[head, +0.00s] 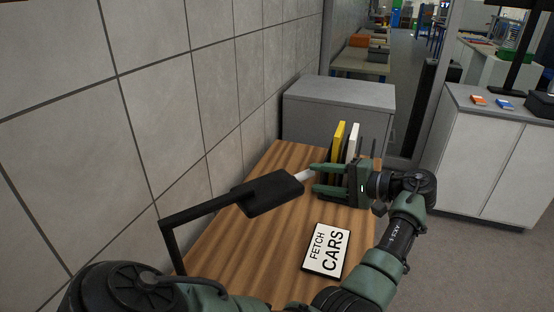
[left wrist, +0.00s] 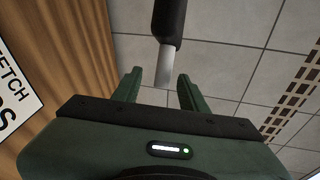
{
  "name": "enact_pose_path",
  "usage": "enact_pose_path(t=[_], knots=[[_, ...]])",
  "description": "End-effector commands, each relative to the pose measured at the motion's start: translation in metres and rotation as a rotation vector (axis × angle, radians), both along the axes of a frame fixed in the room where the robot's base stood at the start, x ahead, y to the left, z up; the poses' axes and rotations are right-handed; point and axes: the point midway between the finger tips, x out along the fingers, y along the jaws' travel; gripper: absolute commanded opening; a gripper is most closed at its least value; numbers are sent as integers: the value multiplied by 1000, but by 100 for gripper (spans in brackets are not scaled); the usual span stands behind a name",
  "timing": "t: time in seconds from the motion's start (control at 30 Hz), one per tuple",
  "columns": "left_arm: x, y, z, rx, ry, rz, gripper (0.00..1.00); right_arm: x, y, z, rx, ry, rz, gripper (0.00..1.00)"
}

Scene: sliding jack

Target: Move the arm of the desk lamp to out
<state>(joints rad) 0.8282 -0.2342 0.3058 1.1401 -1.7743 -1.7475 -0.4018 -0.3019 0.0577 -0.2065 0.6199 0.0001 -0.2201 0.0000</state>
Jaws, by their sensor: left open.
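The black desk lamp (head: 268,192) stands at the left of the wooden desk, by the tiled wall. Its thin arm (head: 205,211) runs from an upright post to a flat dark head, which ends in a pale grey tip (head: 305,175). My left gripper (head: 312,179) is open and points left at this tip. In the left wrist view, the lamp's pale tip (left wrist: 163,68) reaches between the fingertips of my left gripper (left wrist: 159,76), with gaps at both sides. The lamp's base is hidden. My right gripper is not in view.
A "FETCH CARS" sign (head: 327,251) lies on the wooden desk (head: 225,255) below my gripper. A yellow book (head: 338,143) and a white book stand behind the gripper. The tiled wall (head: 170,110) bounds the left side. A grey cabinet (head: 335,105) stands beyond the desk.

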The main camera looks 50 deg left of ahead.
Motion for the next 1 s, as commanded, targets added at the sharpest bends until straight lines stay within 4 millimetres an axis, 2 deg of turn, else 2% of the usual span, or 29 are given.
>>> enact_pose_path(t=[0.17, 0.4, 0.5, 0.7, 0.97, 1.0], knots=[[-5, 6, 4, 3, -3, 15, 43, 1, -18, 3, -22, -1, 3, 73], [-15, 40, -4, 4, 0, 15, 43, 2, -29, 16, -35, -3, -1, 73], [-20, 54, -8, 4, 0, 15, 43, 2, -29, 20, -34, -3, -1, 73], [-24, 70, -14, 2, 0, 12, 43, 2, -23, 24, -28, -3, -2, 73], [-25, 72, -16, 3, -1, 12, 43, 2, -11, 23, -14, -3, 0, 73], [-25, 72, -16, 3, -1, 12, 40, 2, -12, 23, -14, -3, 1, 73]])
